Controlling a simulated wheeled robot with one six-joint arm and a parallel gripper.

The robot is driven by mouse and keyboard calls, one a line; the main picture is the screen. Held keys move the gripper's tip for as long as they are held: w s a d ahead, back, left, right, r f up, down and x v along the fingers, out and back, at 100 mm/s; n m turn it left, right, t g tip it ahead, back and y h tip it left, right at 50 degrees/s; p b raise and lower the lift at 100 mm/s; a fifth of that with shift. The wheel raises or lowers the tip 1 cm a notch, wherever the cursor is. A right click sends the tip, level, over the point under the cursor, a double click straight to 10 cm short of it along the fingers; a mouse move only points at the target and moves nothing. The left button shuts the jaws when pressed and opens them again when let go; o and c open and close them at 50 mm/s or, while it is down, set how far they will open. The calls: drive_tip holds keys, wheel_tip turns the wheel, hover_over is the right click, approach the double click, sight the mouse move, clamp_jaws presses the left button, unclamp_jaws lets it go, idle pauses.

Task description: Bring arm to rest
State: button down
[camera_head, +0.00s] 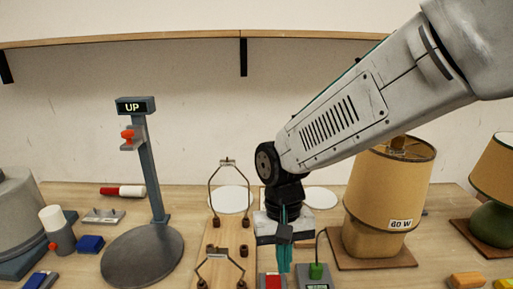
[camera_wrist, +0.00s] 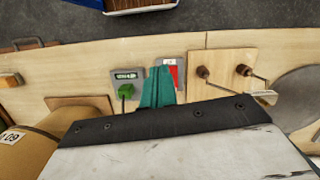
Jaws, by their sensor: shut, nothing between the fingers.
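My arm reaches in from the upper right of the head view, and its wrist points down over the table. My gripper (camera_head: 284,262) has teal fingers that are shut together with nothing between them. It is above the table, near a grey box with a red face (camera_head: 272,281) and a grey box with a green plug (camera_head: 316,271). In the wrist view the shut fingers (camera_wrist: 158,88) lie between the green plug (camera_wrist: 125,91) and the red-faced box (camera_wrist: 173,70), partly covering the latter. The height of the fingertips above the table is unclear.
A wooden board with wire frames (camera_head: 222,240) is left of my gripper. The large "60 W" lamp (camera_head: 388,205) stands close on the right, under my arm. A grey stand with an "UP" sign (camera_head: 150,170) is further left. A green-based lamp (camera_head: 492,222) is at far right.

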drive_tip(key=s+d+r+t, duration=0.1)
drive_tip(key=s+d+r, duration=0.2)
drive_tip(key=d, duration=0.4)
drive_tip(key=s+d+r+m+t, duration=0.1)
drive_tip(key=s+d+r, duration=0.3)
drive_tip(key=s+d, duration=0.1)
drive_tip(key=s+d+r+t, duration=0.1)
drive_tip(key=s+d+r, duration=0.3)
drive_tip(key=d, duration=0.4)
drive_tip(key=shift+s+d+t, duration=0.3)
drive_tip(key=shift+s+t, duration=0.1)
drive_tip(key=shift+s, duration=0.05)
